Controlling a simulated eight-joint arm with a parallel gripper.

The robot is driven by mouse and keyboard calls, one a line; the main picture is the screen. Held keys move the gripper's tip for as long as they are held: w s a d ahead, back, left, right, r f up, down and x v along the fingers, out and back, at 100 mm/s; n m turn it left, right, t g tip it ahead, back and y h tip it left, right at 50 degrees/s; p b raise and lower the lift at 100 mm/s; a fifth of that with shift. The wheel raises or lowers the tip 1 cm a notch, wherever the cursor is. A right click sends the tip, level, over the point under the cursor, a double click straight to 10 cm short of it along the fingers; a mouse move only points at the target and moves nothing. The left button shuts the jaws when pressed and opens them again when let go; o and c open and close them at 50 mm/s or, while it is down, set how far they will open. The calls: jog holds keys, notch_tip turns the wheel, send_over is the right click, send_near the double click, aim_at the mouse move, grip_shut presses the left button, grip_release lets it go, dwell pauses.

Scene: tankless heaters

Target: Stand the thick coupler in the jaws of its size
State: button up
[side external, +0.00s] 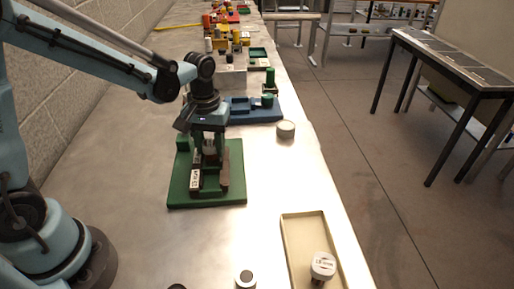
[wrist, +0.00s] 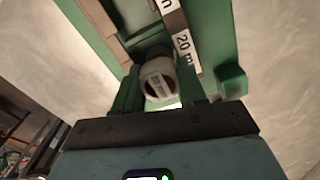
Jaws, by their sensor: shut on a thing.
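My gripper (side external: 210,150) points down over a green jaw fixture (side external: 235,180) on the bench. It is shut on a pale, round coupler, which shows between the fingers in the wrist view (wrist: 157,80). The coupler is at the dark jaws of the fixture (wrist: 120,30). Whether it touches the base is hidden by the gripper. A white label on the fixture reads "20 m" in the wrist view (wrist: 185,47). A blue fixture (side external: 240,108) stands farther back with green parts on it.
A cream tray (side external: 297,240) at the front right holds a white-topped coupler (side external: 322,266). A grey round piece (side external: 245,278) stands left of the tray. Another (side external: 285,129) stands near the bench's right edge. Yellow and red items crowd the far bench. A wall runs along the left.

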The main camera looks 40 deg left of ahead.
jog(key=o, duration=1.1)
jog(key=shift+o, duration=0.2)
notch_tip(320, 180, up, 12)
jog(key=m+t, duration=0.5)
jog(key=t, duration=0.1)
send_near(210, 143)
jog(key=s, duration=0.2)
jog(key=shift+s+d+f+m+t, duration=0.2)
jog(key=shift+s+m+t, duration=0.1)
jog(key=shift+m+t, duration=0.25)
